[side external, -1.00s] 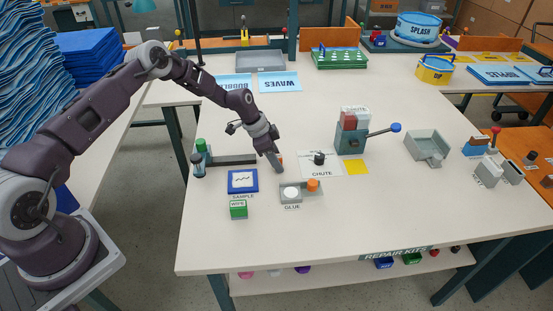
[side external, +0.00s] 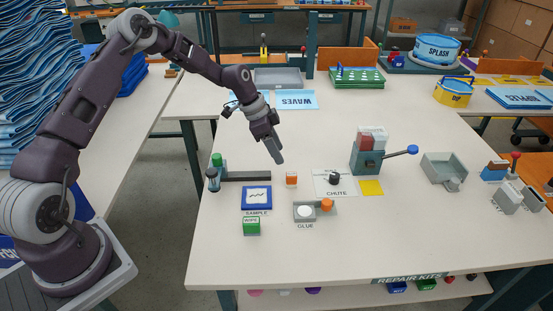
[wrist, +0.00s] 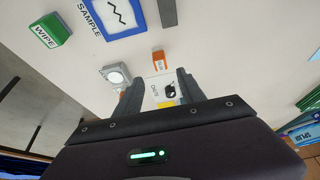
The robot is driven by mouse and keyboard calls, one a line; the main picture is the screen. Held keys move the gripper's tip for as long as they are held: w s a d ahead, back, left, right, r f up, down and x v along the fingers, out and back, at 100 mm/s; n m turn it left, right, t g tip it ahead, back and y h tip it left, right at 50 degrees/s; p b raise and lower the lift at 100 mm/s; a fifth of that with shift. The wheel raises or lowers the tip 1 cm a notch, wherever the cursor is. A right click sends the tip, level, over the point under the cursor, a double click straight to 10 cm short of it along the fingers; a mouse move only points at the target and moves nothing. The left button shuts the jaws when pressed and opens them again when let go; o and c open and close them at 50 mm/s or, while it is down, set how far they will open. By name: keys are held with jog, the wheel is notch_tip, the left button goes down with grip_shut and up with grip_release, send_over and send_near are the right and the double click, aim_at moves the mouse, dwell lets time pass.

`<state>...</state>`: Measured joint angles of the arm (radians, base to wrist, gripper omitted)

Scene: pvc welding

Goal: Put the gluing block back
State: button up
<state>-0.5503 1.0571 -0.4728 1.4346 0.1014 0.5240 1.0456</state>
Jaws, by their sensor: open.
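A small orange block with a pale label (side external: 291,179) stands on the table between the dark grey bar and the CHUTE mat. It also shows in the wrist view (wrist: 158,60), beyond my fingertips. My gripper (side external: 276,154) is above and slightly left of the block, apart from it. In the wrist view my gripper (wrist: 158,84) has its fingers spread with nothing held between them. Which orange piece is the gluing block is not marked.
The blue SAMPLE board (side external: 257,197) and green WIPE box (side external: 251,227) lie left of the tray. A dark bar (side external: 246,176) is behind them. The CHUTE mat (side external: 335,182) and a lever press (side external: 368,155) stand right. The front table is clear.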

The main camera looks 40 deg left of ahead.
jog(key=s+d+r+n+y, duration=0.1)
jog(key=s+d+r+y, duration=0.15)
jog(key=s+r, duration=0.6)
jog(key=s+d+r+n+y, duration=0.1)
jog(key=s+d+r+n, duration=0.15)
jog(key=s+r, duration=0.65)
jog(key=s+d+r+n+t, duration=0.1)
jog(key=s+r, duration=0.3)
jog(key=s, duration=0.6)
jog(key=s+d+r+n+t, duration=0.1)
jog(key=s+r+n, duration=0.2)
jog(key=s, duration=0.8)
jog(key=shift+d+r+n, duration=0.35)
jog(key=shift+d+n, duration=0.05)
jog(key=shift+n, duration=0.35)
jog(key=shift+w, duration=0.1)
